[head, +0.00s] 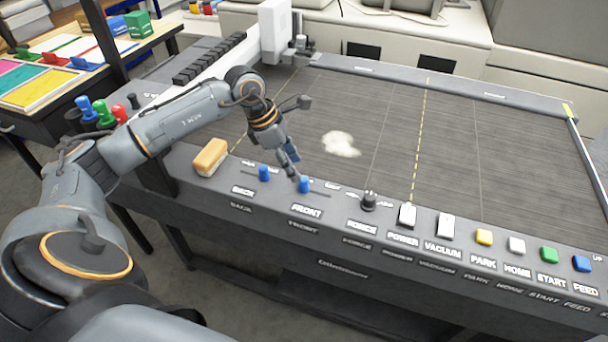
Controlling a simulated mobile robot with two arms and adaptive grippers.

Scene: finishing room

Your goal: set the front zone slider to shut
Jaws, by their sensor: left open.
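The front zone slider (304,184) is a small blue knob in a short dark slot on the machine's front panel, above the FRONT label (307,211). It sits toward the left part of its visible slot. The small words at the slot ends are too small to read surely. My left gripper (291,166) reaches down from the upper left, open and empty, its tips just behind and left of this knob. I cannot tell whether they touch it. A similar blue back slider (264,173) stands to its left, above the BACK label. My right gripper is not in view.
A brush with a tan top (210,156) lies left of the sliders. A black knob (369,200), a white power switch (407,214) and several coloured buttons run right along the panel. A pale dust pile (341,144) lies on the otherwise bare dark bed (450,155).

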